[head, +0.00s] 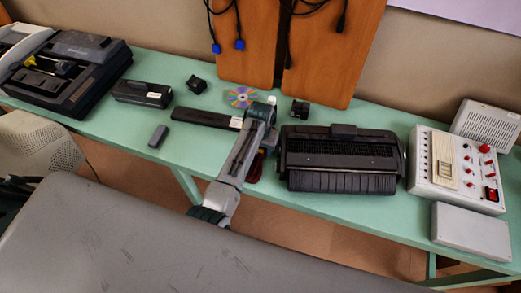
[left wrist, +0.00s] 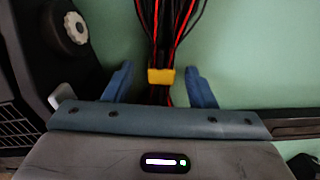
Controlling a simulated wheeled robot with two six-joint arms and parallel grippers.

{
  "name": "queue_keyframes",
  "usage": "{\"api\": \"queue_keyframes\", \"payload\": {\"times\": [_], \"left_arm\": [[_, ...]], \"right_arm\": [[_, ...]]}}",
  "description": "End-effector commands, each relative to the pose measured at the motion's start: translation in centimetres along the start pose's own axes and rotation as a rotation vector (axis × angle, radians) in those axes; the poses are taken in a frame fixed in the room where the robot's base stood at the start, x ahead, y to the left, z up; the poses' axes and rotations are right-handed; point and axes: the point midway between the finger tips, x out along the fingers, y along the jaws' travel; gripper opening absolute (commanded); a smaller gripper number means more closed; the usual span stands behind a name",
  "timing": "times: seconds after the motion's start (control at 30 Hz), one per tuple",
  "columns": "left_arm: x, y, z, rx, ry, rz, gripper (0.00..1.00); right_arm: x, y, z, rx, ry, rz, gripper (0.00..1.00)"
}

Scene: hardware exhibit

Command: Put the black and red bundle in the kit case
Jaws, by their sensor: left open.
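The black and red bundle (left wrist: 170,28) is a sheaf of thin cables with a yellow band (left wrist: 161,76), lying on the green table in the left wrist view. In the head view only a dark and red bit of it (head: 255,168) shows beside my arm. My left gripper (left wrist: 158,70) is open, its two blue fingers apart on either side of the banded part. In the head view the gripper (head: 265,142) is partly hidden by my own arm. The kit case, which looks to be the open black case (head: 97,92) with tools inside, stands at the far left. My right gripper is not seen.
A black typewriter-like machine (head: 342,160) stands just right of my left gripper; its white knob (left wrist: 75,27) shows in the wrist view. A dark bar (head: 205,117), a disc (head: 241,97), a black box (head: 142,93) and a small grey block (head: 158,136) lie to the left.

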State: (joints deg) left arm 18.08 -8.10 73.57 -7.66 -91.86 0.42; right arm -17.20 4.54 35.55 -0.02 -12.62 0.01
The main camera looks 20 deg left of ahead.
Motion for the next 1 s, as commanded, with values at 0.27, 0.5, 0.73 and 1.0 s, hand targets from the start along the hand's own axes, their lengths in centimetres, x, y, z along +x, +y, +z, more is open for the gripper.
{"api": "queue_keyframes", "payload": {"times": [0.27,0.5,0.73,1.0], "left_arm": [[0.8,0.0,0.0,0.0,0.001,0.0,0.51],[0.7,0.0,0.0,0.0,0.001,0.0,0.14],[0.7,-0.1,0.0,0.0,0.002,0.0,0.0],[-1.1,0.0,-0.1,0.0,0.006,0.0,0.0]], "right_arm": [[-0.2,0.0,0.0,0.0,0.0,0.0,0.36],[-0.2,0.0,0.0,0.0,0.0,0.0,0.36],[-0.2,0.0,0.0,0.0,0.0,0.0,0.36],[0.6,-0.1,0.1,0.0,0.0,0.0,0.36]]}}
